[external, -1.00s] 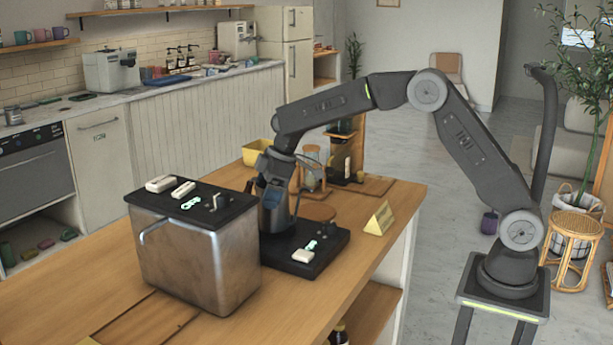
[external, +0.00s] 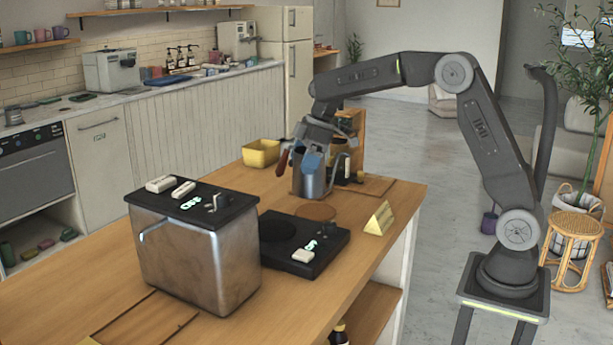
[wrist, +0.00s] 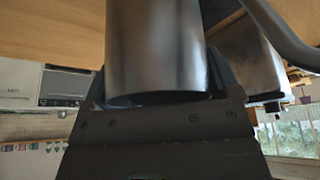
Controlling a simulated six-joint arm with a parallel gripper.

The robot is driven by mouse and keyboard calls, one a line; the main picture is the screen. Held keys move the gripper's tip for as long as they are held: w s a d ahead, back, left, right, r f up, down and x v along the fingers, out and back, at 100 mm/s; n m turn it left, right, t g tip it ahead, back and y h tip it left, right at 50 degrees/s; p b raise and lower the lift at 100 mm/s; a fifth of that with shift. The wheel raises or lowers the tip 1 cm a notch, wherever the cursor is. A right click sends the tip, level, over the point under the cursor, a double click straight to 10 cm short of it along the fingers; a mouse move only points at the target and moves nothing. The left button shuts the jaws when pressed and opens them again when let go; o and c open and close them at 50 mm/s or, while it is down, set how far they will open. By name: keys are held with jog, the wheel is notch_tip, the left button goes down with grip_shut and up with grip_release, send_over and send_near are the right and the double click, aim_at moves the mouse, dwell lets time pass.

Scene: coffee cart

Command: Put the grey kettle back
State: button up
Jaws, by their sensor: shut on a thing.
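The grey kettle (external: 309,184) is a metal cylinder, held upright in my gripper (external: 311,160). In the wrist view its grey body (wrist: 155,50) fills the upper middle, between the jaws (wrist: 158,92). My gripper is shut on it. In the external view the kettle is just behind a round wooden coaster (external: 316,211). I cannot tell whether its base touches the counter. Its upper part is partly hidden by my gripper.
A steel box machine (external: 190,255) with a black top stands left of the hot plate. A yellow tent card (external: 379,218) stands to the right. A yellow bin (external: 261,153) and a wooden rack (external: 350,140) are behind. The wooden counter (external: 240,190) is clear left of the kettle.

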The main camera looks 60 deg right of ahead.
jog(key=shift+w+d+f, duration=0.5)
jog(key=shift+d+f, duration=1.1)
jog(key=shift+f, duration=0.05)
jog(key=shift+w+d+f, duration=0.5)
jog(key=shift+d+f, duration=1.1)
jog(key=shift+f, duration=0.05)
jog(key=shift+w+d+f, duration=0.5)
jog(key=shift+d+f, duration=1.1)
jog(key=shift+f, duration=0.05)
jog(key=shift+f, duration=0.1)
jog(key=o, duration=1.2)
jog(key=shift+f, duration=0.1)
jog(key=shift+c, duration=0.2)
jog(key=v, duration=1.2)
jog(key=shift+r, duration=0.2)
